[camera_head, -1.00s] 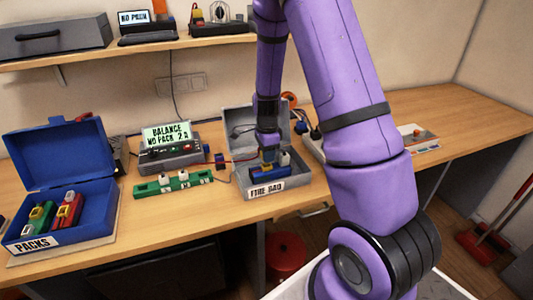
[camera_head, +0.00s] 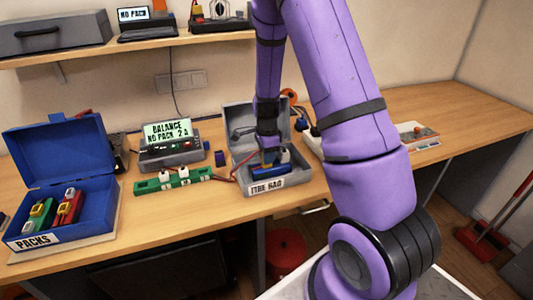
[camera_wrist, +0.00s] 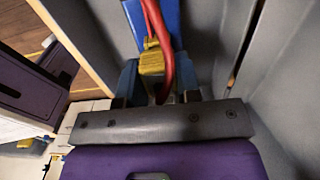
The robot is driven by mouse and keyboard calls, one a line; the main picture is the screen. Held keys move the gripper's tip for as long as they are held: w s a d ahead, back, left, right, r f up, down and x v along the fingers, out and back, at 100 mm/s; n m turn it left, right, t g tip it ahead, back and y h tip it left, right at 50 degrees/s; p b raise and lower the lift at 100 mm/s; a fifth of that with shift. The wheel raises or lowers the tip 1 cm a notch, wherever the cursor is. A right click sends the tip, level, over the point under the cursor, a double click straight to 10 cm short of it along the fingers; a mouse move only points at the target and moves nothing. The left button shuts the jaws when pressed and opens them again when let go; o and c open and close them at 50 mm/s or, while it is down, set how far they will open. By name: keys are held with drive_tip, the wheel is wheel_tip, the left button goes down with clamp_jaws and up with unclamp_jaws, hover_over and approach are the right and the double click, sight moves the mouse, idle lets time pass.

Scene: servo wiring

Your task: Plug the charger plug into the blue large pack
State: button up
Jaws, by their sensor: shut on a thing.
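The blue large pack (camera_head: 270,171) lies in the open grey box labelled "FIRE BAG" (camera_head: 265,188). It also shows as a blue strip in the wrist view (camera_wrist: 168,15). My gripper (camera_head: 267,156) points down into the box, over the pack. In the wrist view my gripper (camera_wrist: 156,88) is shut on a yellow plug, which I take to be the charger plug (camera_wrist: 151,62). A red cable (camera_wrist: 159,35) runs beside the yellow plug. The plug is at the pack's end; I cannot tell whether it is seated in it.
The charger (camera_head: 172,152) reads "BALANCE NO PACK 2 A". A green board (camera_head: 173,183) with white connectors lies before it. A blue PACKS box (camera_head: 95,205) stands open at left. The raised lid (camera_head: 240,118) stands behind my gripper. The right tabletop is mostly clear.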

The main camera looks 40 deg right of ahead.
drive_tip(key=shift+f, duration=0.4)
drive_tip(key=o, duration=1)
drive_tip(key=shift+r, duration=0.1)
wheel_tip(320, 180, up, 11)
drive_tip(key=shift+f, duration=0.2)
